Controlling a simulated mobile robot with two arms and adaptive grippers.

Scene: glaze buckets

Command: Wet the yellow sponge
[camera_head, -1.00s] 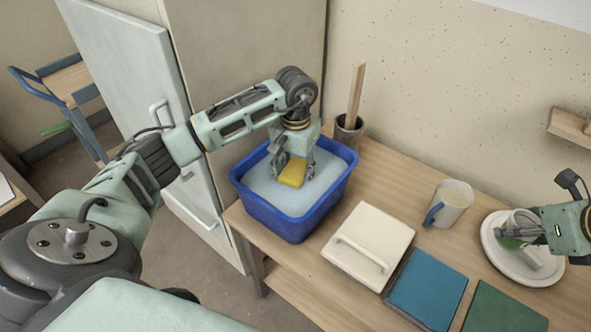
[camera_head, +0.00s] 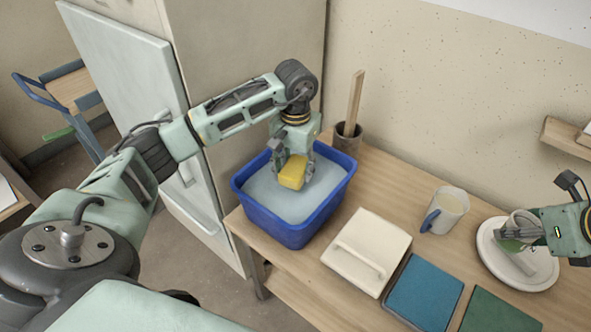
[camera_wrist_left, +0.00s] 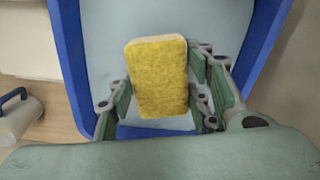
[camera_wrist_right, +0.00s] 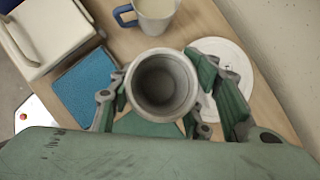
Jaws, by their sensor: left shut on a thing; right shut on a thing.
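The yellow sponge (camera_head: 292,172) is held by my left gripper (camera_head: 293,165) over the blue basin (camera_head: 283,230) of pale water (camera_head: 270,197). In the left wrist view the sponge (camera_wrist_left: 158,78) stands between the fingers (camera_wrist_left: 163,98), with the basin's blue walls around it. Its lower edge is clear of the water or close to it; I cannot tell exactly. My right gripper (camera_head: 518,232) is shut on a grey cylindrical cup (camera_wrist_right: 162,84) above a white round plate (camera_head: 537,275). The cup's dark inside faces the right wrist camera.
A white lidded box (camera_head: 367,250), a blue tile (camera_head: 426,291) and a green tile (camera_head: 497,315) lie on the wooden table. A mug (camera_head: 446,209) with a blue handle stands behind them. A brush pot (camera_head: 347,138) is behind the basin.

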